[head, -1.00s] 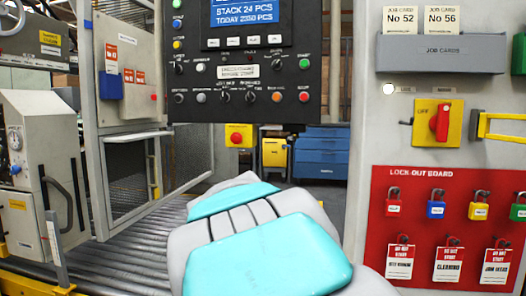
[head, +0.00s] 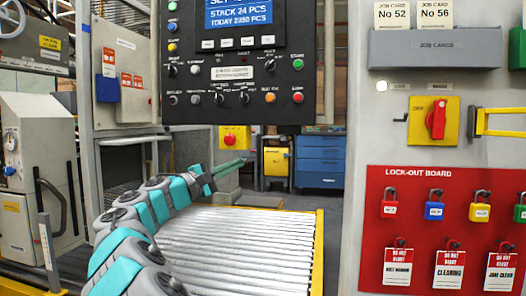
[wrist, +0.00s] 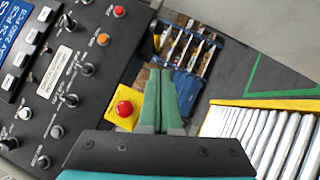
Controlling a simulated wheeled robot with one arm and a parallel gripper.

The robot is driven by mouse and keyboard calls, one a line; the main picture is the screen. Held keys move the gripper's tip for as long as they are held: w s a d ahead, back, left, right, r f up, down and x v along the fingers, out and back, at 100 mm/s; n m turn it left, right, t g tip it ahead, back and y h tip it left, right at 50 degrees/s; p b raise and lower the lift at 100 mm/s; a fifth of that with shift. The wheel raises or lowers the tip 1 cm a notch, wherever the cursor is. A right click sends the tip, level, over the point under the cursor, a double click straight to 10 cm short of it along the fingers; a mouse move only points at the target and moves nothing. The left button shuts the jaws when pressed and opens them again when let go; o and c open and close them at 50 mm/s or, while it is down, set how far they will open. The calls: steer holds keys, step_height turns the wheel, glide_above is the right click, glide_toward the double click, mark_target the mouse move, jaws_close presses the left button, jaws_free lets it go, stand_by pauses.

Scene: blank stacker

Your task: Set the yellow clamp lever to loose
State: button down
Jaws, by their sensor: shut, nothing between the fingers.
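A yellow lever-like bar (head: 500,122) sits on the grey panel at the right edge of the head view, cut off by the frame. I cannot tell for sure that it is the clamp lever, and no loose mark on it is readable. My gripper (head: 228,166) is shut and empty, with green fingers pointing right, well left of that bar and over the far end of the rollers. In the wrist view my gripper (wrist: 161,100) has its fingers together. No yellow lever is clear in the wrist view.
The black control panel (head: 185,85) stands behind my arm, with a red stop button (head: 230,140) on a yellow box below it. A red switch (head: 436,118) and a lock-out board (head: 440,175) are on the right panel. Rollers (head: 260,235) lie in front.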

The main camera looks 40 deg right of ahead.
mark_target(287, 139)
steer(key=shift+w+a+r, duration=0.1)
steer(key=shift+w+a, duration=0.2)
steer(key=shift+w, duration=0.05)
steer(key=s+r+x, duration=0.1)
steer(key=s+x, duration=0.1)
steer(key=x, duration=1.1)
steer(key=shift+s+b, duration=0.3)
steer(key=shift+s+t, duration=0.15)
steer(key=shift+t, duration=0.25)
